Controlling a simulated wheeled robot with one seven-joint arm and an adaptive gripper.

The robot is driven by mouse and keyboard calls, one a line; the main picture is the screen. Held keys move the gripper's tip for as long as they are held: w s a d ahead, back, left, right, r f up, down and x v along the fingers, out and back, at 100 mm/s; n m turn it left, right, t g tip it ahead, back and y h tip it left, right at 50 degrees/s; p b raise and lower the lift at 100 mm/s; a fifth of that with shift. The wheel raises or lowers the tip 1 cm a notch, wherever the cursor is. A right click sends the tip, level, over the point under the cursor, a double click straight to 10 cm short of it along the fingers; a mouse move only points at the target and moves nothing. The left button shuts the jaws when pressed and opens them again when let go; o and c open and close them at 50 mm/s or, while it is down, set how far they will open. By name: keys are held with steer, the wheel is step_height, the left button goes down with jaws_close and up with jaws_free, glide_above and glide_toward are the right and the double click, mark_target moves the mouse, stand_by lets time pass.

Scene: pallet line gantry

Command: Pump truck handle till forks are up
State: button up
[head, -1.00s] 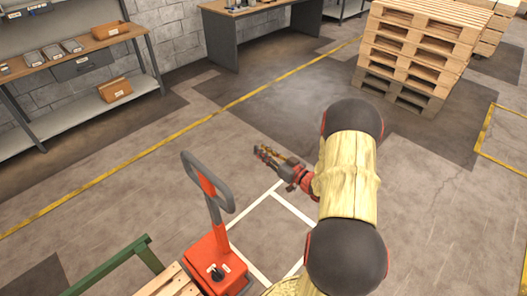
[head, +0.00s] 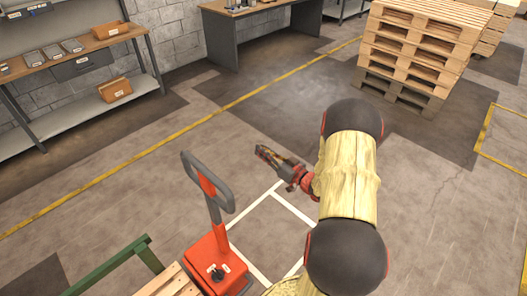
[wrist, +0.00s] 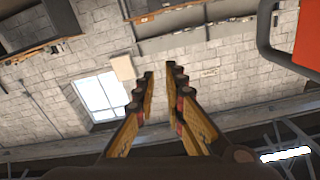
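The pump truck (head: 222,262) is red-orange and stands at the bottom of the head view. Its handle (head: 211,206) stands nearly upright, leaning slightly to the left, with a dark grey loop on top and a red panel inside it. In the wrist view part of the handle loop (wrist: 265,38) shows at the upper right. My gripper (head: 263,153) is to the right of the handle loop, apart from it and touching nothing. In the wrist view its two fingers (wrist: 160,73) are partly apart, with an empty gap between the tips. The forks are not visible.
Wooden slats (head: 172,282) and a green rail (head: 118,262) lie left of the truck. White lines mark the floor around it. A workbench (head: 100,42) stands at the back left, and a pallet stack (head: 412,50) at the back right. The floor between is clear.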

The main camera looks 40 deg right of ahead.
steer(key=o, duration=0.6)
steer(key=s, duration=0.8)
steer(key=s+d, duration=0.1)
steer(key=s, duration=0.3)
